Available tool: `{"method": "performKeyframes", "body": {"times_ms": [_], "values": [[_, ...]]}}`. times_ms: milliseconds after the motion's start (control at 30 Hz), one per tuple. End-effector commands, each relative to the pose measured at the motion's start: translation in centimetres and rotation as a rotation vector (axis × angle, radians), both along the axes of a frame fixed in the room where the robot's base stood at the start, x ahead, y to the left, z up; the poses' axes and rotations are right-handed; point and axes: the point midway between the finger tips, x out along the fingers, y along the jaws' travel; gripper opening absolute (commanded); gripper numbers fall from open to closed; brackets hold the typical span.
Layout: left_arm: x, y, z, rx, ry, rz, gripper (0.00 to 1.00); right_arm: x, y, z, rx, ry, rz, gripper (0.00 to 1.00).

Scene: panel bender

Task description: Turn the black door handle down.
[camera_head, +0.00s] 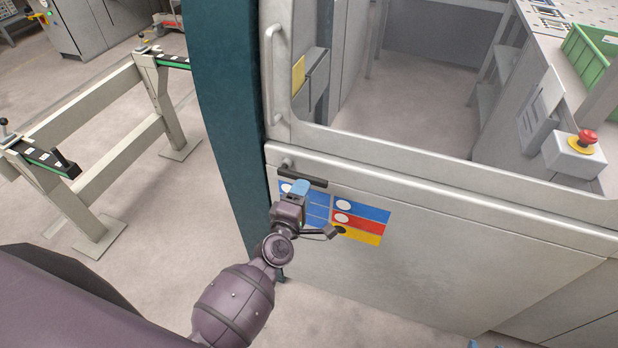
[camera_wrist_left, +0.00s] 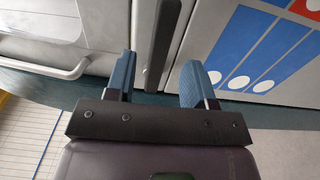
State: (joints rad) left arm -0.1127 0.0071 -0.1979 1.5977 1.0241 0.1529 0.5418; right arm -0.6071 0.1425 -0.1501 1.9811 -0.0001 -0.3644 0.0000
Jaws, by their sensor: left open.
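The black door handle (camera_head: 303,178) is a dark bar lying roughly level on the grey door (camera_head: 430,270), below the door's upper ledge. My left gripper (camera_head: 297,190) is just in front of it, below the bar in the head view, and hides part of the door there. In the left wrist view the handle (camera_wrist_left: 160,40) runs down from the top edge between my two blue fingertips (camera_wrist_left: 158,80). The fingers are open, with gaps to both sides of the bar. Two small blue tips at the bottom edge of the head view look like my right gripper (camera_head: 486,345).
A dark teal column (camera_head: 225,110) stands left of the door. A vertical grab bar (camera_head: 271,75) is above the handle. Coloured labels (camera_head: 360,221) are beside the gripper. A red emergency button (camera_head: 587,137) is at the right, and a beige frame (camera_head: 100,170) at the left.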

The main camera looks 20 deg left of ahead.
Motion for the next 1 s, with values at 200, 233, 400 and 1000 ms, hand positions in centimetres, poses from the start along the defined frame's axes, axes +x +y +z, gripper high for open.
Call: {"method": "performKeyframes", "body": {"times_ms": [200, 233, 400, 1000], "values": [[3.2, -0.1, 0.1, 0.003, -0.001, -0.001, 0.49, 0.1, 0.0, 0.1, 0.0, -0.002, 0.0, 0.43], [3.5, -0.1, 0.1, 0.003, -0.001, -0.001, 0.49, 0.1, 0.0, 0.1, 0.0, -0.002, 0.0, 0.43], [4.8, -0.2, 0.0, 0.002, -0.001, 0.0, 0.49, 0.1, 0.0, 0.1, 0.0, -0.003, 0.0, 0.43], [5.2, -0.2, 0.0, 0.002, 0.0, 0.0, 0.18, 0.1, 0.0, 0.1, 0.0, -0.001, 0.0, 0.43]]}}
